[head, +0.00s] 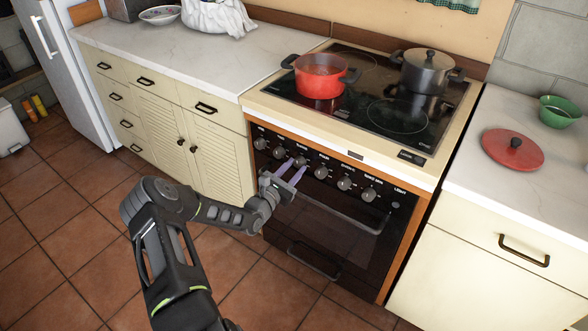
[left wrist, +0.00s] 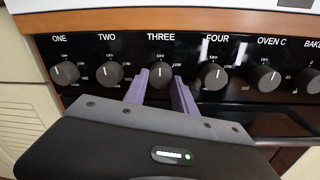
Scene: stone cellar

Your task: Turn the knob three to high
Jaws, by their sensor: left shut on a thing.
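Knob three (left wrist: 161,74) is a round grey dial under the label THREE on the black control panel (left wrist: 137,47) of the stove. Its white pointer mark looks about upright, towards the small label above it; the small side labels are hard to read. My left gripper (left wrist: 162,82) has its two purple fingers on either side of knob three, shut on it. In the head view my left gripper (head: 292,168) reaches the panel from the lower left, and knob three (head: 300,161) shows just beyond its fingertips. My right gripper is not in view.
Knob two (left wrist: 110,73) and knob four (left wrist: 214,75) flank the gripper closely. The oven handle (head: 345,213) runs below the knobs. A red pot (head: 320,80) and a grey lidded pot (head: 426,75) stand on the cooktop. A red lid (head: 512,149) lies on the right counter.

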